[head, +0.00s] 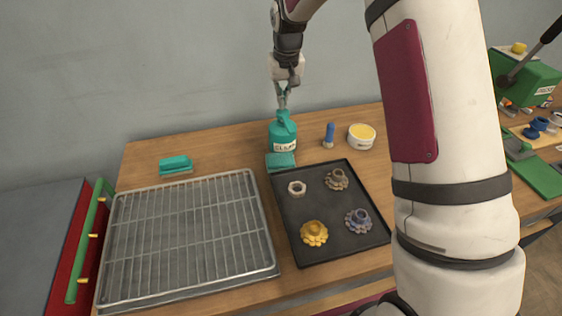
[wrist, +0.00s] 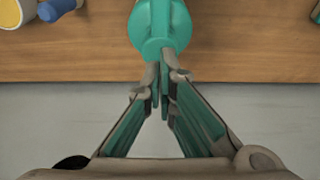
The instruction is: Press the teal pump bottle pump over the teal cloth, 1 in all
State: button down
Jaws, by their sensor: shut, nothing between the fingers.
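The teal pump bottle (head: 283,135) stands upright at the back of the wooden table, with a pale label on its front. Its top also shows in the wrist view (wrist: 160,30). The teal cloth (head: 281,162) lies flat in front of the bottle's base, by the tray's back left corner. My gripper (head: 282,104) points down just above the pump head, fingers shut with nothing between them. In the wrist view my gripper's fingertips (wrist: 163,75) meet at the edge of the bottle top. I cannot tell whether they touch the pump.
A black tray (head: 318,254) holds a nut and several gear-like parts. A wire rack tray (head: 262,215) lies to its left. A teal brush-like block (head: 175,165), a blue-handled item (head: 329,135) and a tub with yellow contents (head: 361,137) stand at the back.

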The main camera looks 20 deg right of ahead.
jog(key=shift+r, duration=2.9)
jog(key=s+r+t, duration=0.1)
jog(key=s+r, duration=0.6)
jog(key=s, duration=0.2)
jog(key=s+r+t, duration=0.1)
jog(key=s+r, duration=0.6)
jog(key=s, duration=0.3)
jog(key=s+f+t, duration=0.1)
jog(key=s+f, duration=0.1)
jog(key=s, duration=1.9)
jog(key=shift+s+f, duration=0.3)
